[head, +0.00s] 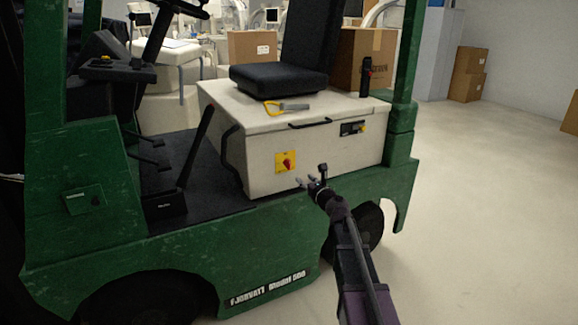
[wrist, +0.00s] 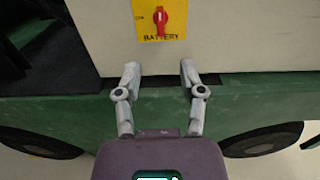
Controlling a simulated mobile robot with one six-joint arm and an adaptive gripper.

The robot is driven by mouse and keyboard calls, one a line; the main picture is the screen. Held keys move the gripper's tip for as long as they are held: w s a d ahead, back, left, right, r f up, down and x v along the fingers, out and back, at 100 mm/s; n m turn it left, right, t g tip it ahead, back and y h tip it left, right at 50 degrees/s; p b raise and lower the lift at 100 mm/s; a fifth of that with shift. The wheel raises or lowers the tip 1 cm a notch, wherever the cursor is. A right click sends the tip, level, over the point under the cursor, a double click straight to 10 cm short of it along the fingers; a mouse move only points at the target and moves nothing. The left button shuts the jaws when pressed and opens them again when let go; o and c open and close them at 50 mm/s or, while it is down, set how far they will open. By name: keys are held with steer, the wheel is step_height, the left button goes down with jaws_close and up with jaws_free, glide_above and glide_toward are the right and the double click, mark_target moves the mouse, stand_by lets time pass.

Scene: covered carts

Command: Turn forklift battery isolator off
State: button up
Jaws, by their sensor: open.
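The battery isolator (head: 287,162) is a red rotary knob on a yellow plate on the side of the forklift's white battery box. In the wrist view the red knob (wrist: 160,18) stands with its handle roughly vertical above the word BATTERY. My gripper (head: 307,181) is open and empty, just below and to the right of the isolator in the head view. In the wrist view the fingers (wrist: 160,68) point up toward the plate, with the knob between their lines but beyond the tips. No contact with the knob shows.
The green forklift body (head: 235,245) runs below the box. A yellow-handled tool (head: 285,107) lies on the box top by the black seat (head: 280,83). A small panel (head: 352,128) sits right of the isolator. Open floor (head: 480,200) lies to the right.

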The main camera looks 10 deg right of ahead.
mark_target(289, 164)
steer(key=x, duration=1.2)
steer(key=shift+w, duration=0.35)
jaws_close()
